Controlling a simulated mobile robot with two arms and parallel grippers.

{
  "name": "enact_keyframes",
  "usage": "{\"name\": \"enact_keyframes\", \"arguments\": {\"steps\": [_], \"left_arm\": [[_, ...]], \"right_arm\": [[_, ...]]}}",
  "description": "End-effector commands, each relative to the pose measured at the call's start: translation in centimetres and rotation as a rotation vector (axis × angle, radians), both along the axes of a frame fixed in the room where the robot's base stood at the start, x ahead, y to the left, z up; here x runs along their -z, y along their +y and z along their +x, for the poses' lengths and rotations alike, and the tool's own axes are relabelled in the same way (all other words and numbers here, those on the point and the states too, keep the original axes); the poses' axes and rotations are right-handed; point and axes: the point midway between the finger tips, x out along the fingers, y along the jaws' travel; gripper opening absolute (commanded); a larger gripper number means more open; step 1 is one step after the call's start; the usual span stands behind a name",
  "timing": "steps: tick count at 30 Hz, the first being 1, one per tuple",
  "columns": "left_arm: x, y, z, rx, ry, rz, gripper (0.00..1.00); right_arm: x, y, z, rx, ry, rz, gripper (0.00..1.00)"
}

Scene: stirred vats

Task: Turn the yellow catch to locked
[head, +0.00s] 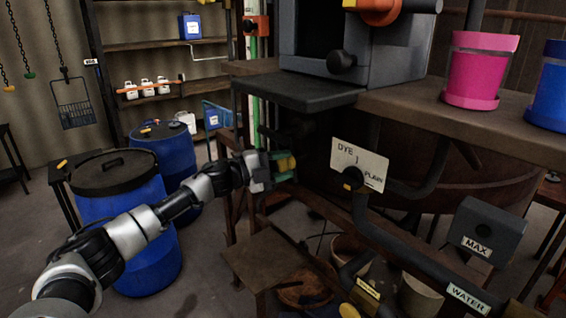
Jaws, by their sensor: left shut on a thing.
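My left gripper (280,168) reaches in from the left, at the dark frame under the bench, left of the DYE sign. It is shut on a small yellow piece (286,163), which I take to be the yellow catch. The fingers hide most of the piece, so I cannot read whether it is turned to locked. My right gripper is not in view.
Blue drums (135,225) stand under and beyond my left arm. A white DYE sign (360,162) and dark pipes (415,255) are right of the gripper. A low wooden stand (268,258) is below. A pink pot (478,75) stands on the bench.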

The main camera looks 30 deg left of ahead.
Motion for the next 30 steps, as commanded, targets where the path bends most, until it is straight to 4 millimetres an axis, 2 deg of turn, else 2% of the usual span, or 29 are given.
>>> {"name": "enact_keyframes", "arguments": {"steps": [12, 29, 30], "left_arm": [[0.15, -0.04, -0.01, 0.000, -0.071, 0.173, 0.21], [0.28, -0.06, -0.03, 0.001, -0.080, 0.197, 0.21], [0.29, -0.07, -0.02, 0.001, -0.080, 0.197, 0.51]], "right_arm": [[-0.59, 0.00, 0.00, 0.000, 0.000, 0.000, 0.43], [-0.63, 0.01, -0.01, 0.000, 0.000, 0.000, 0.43], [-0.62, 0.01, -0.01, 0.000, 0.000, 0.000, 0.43]]}}
